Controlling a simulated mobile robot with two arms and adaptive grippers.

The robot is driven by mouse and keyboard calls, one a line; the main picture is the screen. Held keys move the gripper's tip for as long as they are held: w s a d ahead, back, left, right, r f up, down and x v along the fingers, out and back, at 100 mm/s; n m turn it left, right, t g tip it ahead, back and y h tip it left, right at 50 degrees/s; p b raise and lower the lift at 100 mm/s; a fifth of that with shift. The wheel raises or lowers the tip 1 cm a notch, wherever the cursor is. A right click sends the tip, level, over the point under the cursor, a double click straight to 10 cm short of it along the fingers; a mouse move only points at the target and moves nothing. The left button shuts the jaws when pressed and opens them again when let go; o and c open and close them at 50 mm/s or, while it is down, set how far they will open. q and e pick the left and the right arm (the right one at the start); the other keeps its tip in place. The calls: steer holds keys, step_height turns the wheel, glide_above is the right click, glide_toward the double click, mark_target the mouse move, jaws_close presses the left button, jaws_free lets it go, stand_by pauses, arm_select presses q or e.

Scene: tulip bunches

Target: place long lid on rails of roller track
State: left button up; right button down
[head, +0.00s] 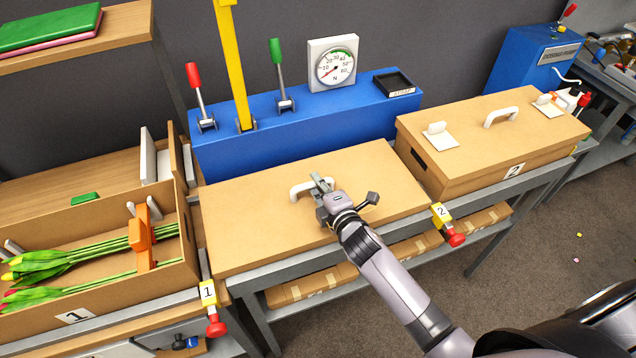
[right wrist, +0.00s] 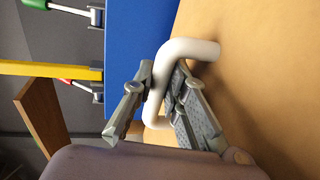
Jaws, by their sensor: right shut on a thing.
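The long lid (head: 255,230) is a flat tan board with a white handle (head: 297,190). It lies level over the middle stretch of the grey-railed roller track (head: 290,285), between box 1 and box 2. I cannot tell whether it touches the rails, as it hides them. My right gripper (head: 320,187) is shut on the lid's handle. In the right wrist view, the fingers (right wrist: 155,95) stand on both sides of the white handle (right wrist: 190,50). My left gripper is not in view.
Open box 1 (head: 75,316) with tulips (head: 60,262) stands left of the lid. Lidded box 2 (head: 480,180) stands to the right. A blue console (head: 260,155) with levers and a gauge (head: 333,64) runs behind. Red-knobbed stops (head: 213,325) (head: 455,238) sit along the front edge.

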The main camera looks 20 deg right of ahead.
steer(key=shift+f, duration=0.25)
steer(key=c, duration=1.5)
jaws_free()
